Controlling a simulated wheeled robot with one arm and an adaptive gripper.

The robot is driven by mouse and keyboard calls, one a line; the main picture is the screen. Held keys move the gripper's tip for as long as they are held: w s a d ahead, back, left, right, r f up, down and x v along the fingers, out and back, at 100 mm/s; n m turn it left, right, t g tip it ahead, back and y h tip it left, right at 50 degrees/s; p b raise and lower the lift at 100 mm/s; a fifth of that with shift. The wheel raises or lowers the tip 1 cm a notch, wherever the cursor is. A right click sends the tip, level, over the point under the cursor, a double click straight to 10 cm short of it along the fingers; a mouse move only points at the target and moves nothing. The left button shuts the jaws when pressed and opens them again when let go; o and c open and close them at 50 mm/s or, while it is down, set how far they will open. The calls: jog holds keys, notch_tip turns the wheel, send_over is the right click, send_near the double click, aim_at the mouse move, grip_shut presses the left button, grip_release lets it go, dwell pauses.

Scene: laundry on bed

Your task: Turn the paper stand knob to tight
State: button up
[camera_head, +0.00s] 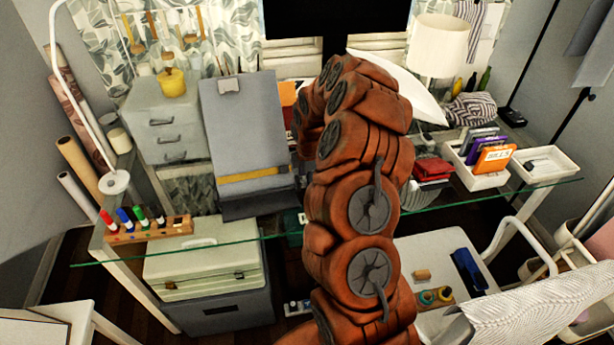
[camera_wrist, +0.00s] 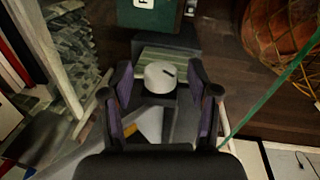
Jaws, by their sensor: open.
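The paper stand (camera_head: 243,120) is a grey upright board with a yellow strip across its lower part, on the glass desk left of my arm in the head view. In the wrist view a round white knob (camera_wrist: 160,77) with a short dark mark on its top sits in front of a dark block. I take it for the stand's knob; I cannot make it out in the head view. My gripper (camera_wrist: 161,70) is open, with one finger on each side of the knob. Gaps show between fingers and knob. In the head view my gripper is hidden behind my arm.
A marker rack (camera_head: 150,229) stands at the desk's front left, and grey drawers (camera_head: 165,125) behind it. A lamp (camera_head: 438,48) and a white tray (camera_head: 478,172) are on the right. A green box (camera_wrist: 150,15) lies beyond the knob. The glass edge (camera_wrist: 268,97) runs along the right.

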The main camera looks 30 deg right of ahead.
jog(key=shift+c, duration=0.4)
jog(key=c, duration=1)
jog(key=shift+d, duration=0.2)
grip_shut()
jog(key=shift+a, duration=0.2)
jog(key=shift+g, duration=0.3)
jog(key=shift+w+b, duration=0.1)
jog(key=shift+b, duration=0.2)
jog(key=shift+w+d+f+g+y+b, duration=0.15)
jog(key=shift+g+y+b, duration=0.15)
jog(key=shift+g+b, duration=0.35)
jog(key=shift+s+a+f+g+y+b, duration=0.1)
jog(key=shift+g+y+b, duration=0.2)
jog(key=shift+g+b, duration=0.35)
jog(key=shift+w+d+r+g+y+b, duration=0.1)
jog(key=shift+g+y+b, duration=0.1)
jog(key=shift+g+b, duration=0.35)
jog(key=shift+w+g+y+b, duration=0.1)
jog(key=shift+g+y+b, duration=0.15)
jog(key=shift+g, duration=0.5)
